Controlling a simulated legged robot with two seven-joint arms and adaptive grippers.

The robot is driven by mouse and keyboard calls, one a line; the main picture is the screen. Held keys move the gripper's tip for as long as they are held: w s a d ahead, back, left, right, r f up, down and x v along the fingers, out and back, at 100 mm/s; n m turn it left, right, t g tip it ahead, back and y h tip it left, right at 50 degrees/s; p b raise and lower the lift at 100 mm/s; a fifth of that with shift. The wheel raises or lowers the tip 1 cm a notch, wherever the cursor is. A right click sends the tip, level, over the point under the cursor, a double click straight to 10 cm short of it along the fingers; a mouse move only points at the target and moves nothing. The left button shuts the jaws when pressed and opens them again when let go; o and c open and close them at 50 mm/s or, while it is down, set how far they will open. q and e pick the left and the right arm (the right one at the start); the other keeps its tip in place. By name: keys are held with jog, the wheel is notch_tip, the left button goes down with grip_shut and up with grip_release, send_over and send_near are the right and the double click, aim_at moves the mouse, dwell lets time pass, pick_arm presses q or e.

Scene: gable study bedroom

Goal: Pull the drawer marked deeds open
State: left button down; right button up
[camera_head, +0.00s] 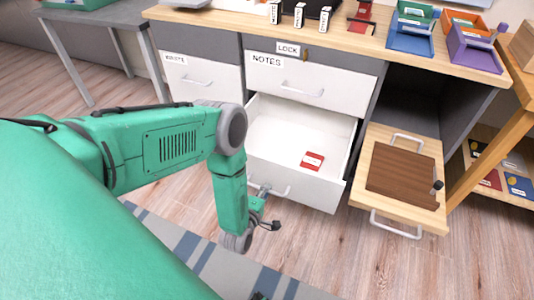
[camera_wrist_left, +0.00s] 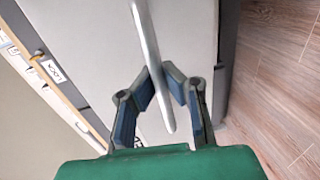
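A white drawer (camera_head: 310,182) under the desk stands well out, its inside showing a red and white card (camera_head: 312,160). Its bar handle (camera_head: 278,191) is on the front face. My left gripper (camera_head: 265,196) is at this handle. In the left wrist view my left gripper (camera_wrist_left: 160,82) has its fingers on both sides of the metal handle (camera_wrist_left: 152,45), with the tips close against the bar. A label by the gripper is mostly hidden, so I cannot read the drawer's name. My right gripper is not in view.
Shut drawers marked NOTES (camera_head: 330,92) and, to the left, another label (camera_head: 177,59) are nearby. A wooden board with handles (camera_head: 402,180) juts out at right. Coloured trays (camera_head: 410,35) stand on the desk. Floor in front is clear.

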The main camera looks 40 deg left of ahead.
pick_arm(q)
jog(key=shift+s+f, duration=0.15)
jog(key=c, duration=1.6)
grip_release()
jog(key=v, duration=1.1)
jog(key=shift+s, duration=0.35)
